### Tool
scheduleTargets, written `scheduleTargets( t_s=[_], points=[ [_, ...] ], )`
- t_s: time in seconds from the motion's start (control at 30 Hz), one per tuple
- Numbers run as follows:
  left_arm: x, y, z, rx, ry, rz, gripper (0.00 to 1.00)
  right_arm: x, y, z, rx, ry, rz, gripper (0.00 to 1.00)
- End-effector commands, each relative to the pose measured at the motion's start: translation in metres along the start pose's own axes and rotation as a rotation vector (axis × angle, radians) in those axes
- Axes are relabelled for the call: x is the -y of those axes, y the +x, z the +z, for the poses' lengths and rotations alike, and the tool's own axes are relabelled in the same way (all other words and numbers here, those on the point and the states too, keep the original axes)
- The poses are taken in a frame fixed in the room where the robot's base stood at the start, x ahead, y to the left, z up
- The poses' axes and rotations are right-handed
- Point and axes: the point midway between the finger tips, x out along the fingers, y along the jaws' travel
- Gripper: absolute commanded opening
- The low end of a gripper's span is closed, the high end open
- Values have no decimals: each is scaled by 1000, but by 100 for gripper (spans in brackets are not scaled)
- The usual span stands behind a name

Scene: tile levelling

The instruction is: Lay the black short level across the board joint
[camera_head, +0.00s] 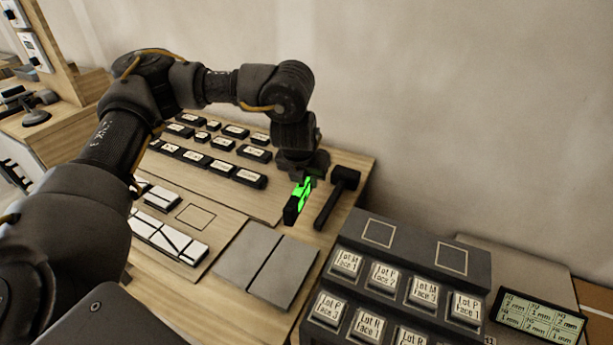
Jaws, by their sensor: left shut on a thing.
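My left gripper (304,183) points down near the back right part of the wooden table and is shut on the black short level (291,211). The level shows as a small dark block with bright green at its upper part; how the fingers sit on it is too small to tell. Two flat grey boards, the left one (244,252) and the right one (284,273), lie side by side in front of the level, with a thin dark joint between them. The joint is bare. My right gripper is not in view.
A black mallet (338,193) lies just right of the level. A dark rack (384,242) of labelled tiles stands at the front right, beside a small display (540,317). Several black labelled blocks (222,144) sit behind, and white tiles (168,238) lie left of the boards.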

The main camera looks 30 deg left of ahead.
Motion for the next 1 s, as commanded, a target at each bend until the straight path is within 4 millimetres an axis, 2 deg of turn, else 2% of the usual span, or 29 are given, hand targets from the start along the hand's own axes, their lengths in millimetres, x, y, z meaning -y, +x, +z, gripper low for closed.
scheduleTargets(
  t_s=[0.27,0.47,0.67,1.0],
  points=[
    [12,-5,-18,7,-372,164,0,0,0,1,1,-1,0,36],
    [18,-10,-35,7,-766,326,0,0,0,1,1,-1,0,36],
    [25,-19,-56,3,-1265,529,0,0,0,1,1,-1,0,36],
    [34,-46,-89,-8,-2182,909,0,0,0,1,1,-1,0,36]
  ],
)
